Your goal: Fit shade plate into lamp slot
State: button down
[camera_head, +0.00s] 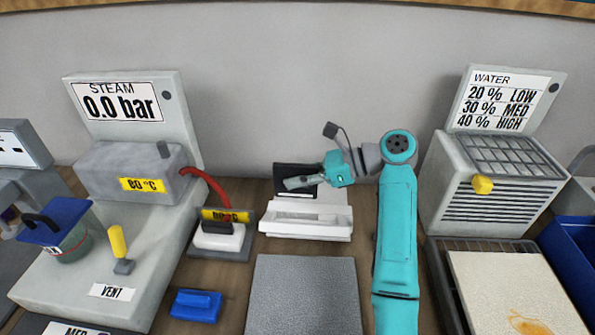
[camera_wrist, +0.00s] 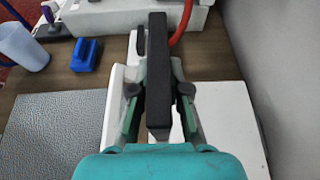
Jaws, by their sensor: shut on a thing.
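The dark shade plate (camera_head: 290,169) is upright between the fingers of my gripper (camera_head: 298,183). In the wrist view the plate (camera_wrist: 158,70) shows edge-on as a long black bar, with the green fingers (camera_wrist: 158,105) closed on both sides of it. The white slotted lamp body (camera_head: 306,229) lies on the bench just in front of the plate in the head view. In the wrist view part of the white body (camera_wrist: 113,110) shows left of the plate. The plate's lower edge and its height above the slot are hidden.
A grey mat (camera_head: 302,295) lies in front of the lamp body. An iron on its stand (camera_head: 219,240) with a red hose is to the left, and a blue block (camera_head: 195,305) is nearer. A white sheet (camera_wrist: 228,125) lies right of the gripper. The vented water unit (camera_head: 490,190) is farther right.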

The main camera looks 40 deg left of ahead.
aim_at(296, 196)
jog(key=shift+d, duration=0.1)
jog(key=shift+f, duration=2.8)
jog(key=shift+f, duration=2.15)
jog(key=c, duration=1.1)
grip_release()
jog(key=shift+o, duration=0.2)
jog(key=shift+f, duration=0.1)
jog(key=shift+v, duration=3.8)
